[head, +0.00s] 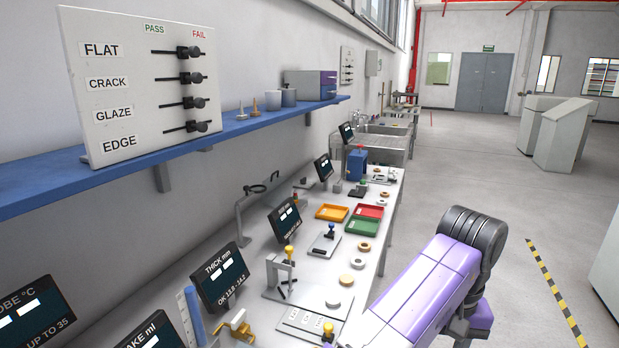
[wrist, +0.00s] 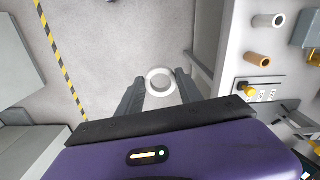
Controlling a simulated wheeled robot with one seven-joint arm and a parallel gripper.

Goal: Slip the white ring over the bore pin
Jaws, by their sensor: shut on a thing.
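In the wrist view the white ring (wrist: 149,80) is between the fingertips of my gripper (wrist: 160,88). Grey floor shows beyond the ring, to the side of the bench. The head view shows my purple arm at the lower right, but I cannot make out the fingers or the held ring there. I cannot tell for certain which fixture is the bore pin. A small dark-blue-topped post (head: 331,230) stands on a pale plate mid-bench, in front of a display (head: 284,220).
Orange (head: 331,212), red and green trays sit farther back. A blue shelf (head: 190,137) overhangs the bench on the left. The floor right of the bench is open.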

